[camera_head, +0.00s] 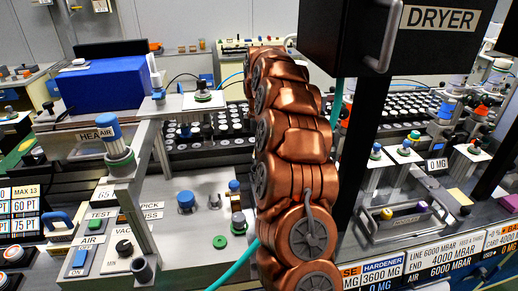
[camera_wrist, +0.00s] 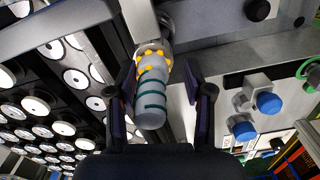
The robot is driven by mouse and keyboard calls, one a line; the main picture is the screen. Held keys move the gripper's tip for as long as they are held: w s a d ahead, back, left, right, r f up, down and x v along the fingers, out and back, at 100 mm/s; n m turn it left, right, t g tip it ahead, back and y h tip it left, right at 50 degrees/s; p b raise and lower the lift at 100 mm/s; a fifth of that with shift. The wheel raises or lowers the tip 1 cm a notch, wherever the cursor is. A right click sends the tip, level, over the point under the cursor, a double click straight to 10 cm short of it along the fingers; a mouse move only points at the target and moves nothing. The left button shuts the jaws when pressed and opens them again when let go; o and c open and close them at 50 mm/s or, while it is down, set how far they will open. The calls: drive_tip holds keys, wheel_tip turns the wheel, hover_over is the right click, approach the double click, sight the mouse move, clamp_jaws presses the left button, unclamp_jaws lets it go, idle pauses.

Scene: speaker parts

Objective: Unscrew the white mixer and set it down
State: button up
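In the wrist view, the white mixer (camera_wrist: 152,98) is a pale cylinder with a teal spiral around it and yellow knobs near its far end. Its far end meets a round metal fitting. My gripper (camera_wrist: 161,82) has its two dark fingers apart, one on each side of the mixer. A gap shows between the mixer and the right finger; the left finger is closer, and I cannot tell whether it touches. In the head view my copper arm covers the middle, and I cannot make out the gripper or the mixer there.
Trays with rows of round white parts (camera_wrist: 38,104) lie left in the wrist view. Blue knobs (camera_wrist: 268,103) stand on the right. In the head view, the black dryer box (camera_head: 400,40) hangs close right of my arm, and a blue-topped post (camera_head: 107,128) stands left.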

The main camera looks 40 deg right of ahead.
drive_tip(key=shift+w+d+r+m+b, duration=0.1)
drive_tip(key=shift+w+d+m+b, duration=0.3)
drive_tip(key=shift+w+m+b, duration=0.15)
drive_tip(key=shift+s, duration=0.1)
drive_tip(key=shift+a, duration=0.1)
drive_tip(key=shift+s+f+m, duration=0.1)
drive_tip(key=shift+f+m, duration=0.1)
drive_tip(key=shift+m, duration=0.15)
drive_tip(key=shift+m+b, duration=0.4)
drive_tip(key=shift+m, duration=0.3)
drive_tip(key=shift+m+b, duration=0.35)
drive_tip(key=shift+m, duration=0.55)
